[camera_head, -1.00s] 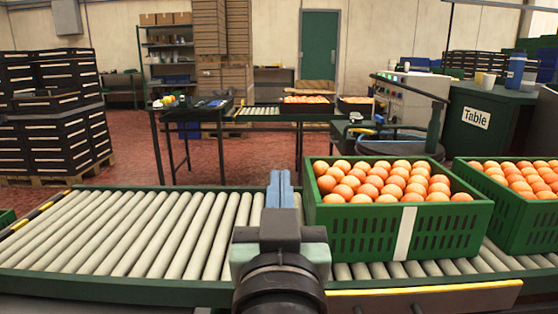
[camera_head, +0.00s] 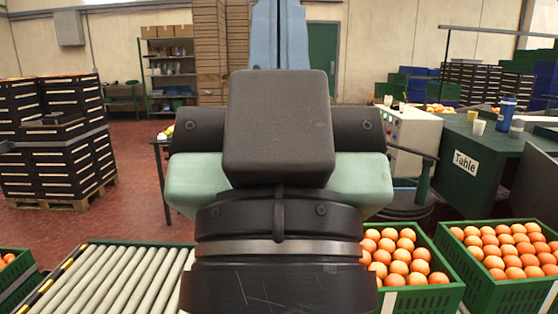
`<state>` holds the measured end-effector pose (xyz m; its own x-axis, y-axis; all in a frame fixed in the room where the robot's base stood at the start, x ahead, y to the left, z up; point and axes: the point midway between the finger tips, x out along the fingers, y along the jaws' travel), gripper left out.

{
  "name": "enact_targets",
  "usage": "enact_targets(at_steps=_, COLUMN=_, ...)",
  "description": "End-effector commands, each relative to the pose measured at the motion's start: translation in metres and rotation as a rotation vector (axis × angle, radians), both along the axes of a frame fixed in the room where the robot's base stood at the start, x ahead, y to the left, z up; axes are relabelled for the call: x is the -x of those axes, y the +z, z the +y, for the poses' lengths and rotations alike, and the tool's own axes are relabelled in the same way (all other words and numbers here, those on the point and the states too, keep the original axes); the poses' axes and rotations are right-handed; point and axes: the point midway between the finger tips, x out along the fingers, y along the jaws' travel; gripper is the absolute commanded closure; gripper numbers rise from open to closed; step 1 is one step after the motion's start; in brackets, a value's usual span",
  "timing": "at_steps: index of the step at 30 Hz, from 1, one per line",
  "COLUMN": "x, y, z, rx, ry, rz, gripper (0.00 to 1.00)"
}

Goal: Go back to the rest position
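My gripper (camera_head: 278,30) is raised close in front of the camera, with its fingers pointing up. Its two blue fingers appear side by side at the top middle of the view, and their tips run out of the frame. I see nothing held between them in the part that shows. My wrist and gripper body hide the centre of the scene. A green crate of oranges (camera_head: 425,292) stands on the conveyor to the right of my wrist, partly hidden by it. A second green crate of oranges (camera_head: 490,292) stands further right.
The roller conveyor (camera_head: 105,280) is bare at the lower left. Another green crate (camera_head: 18,283) with oranges is cut off at the left edge. Dark stacked crates (camera_head: 60,150) stand at the left. A green table (camera_head: 480,150) with a control box (camera_head: 415,130) is at the right.

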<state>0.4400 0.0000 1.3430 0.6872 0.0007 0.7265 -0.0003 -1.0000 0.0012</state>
Motion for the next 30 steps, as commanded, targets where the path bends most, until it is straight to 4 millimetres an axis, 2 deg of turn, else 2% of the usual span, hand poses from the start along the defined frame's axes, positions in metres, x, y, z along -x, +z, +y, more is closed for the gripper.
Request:
enact_targets(at_steps=1, x=0.0, y=0.033, z=0.0, rx=0.0, ry=0.0, rz=0.001, gripper=1.0)
enact_targets(at_steps=9, x=0.0, y=0.115, z=0.0, rx=0.001, ry=0.001, rz=0.001, gripper=1.0)
enact_targets(at_steps=15, x=0.0, y=0.166, z=0.0, rx=0.0, ry=0.001, rz=0.001, gripper=1.0)
enact_targets(at_steps=21, x=-0.001, y=0.187, z=0.001, rx=0.0, ry=0.001, rz=0.002, gripper=1.0)
enact_targets(at_steps=30, x=0.0, y=0.189, z=0.0, rx=0.0, ry=0.001, rz=0.002, gripper=1.0)
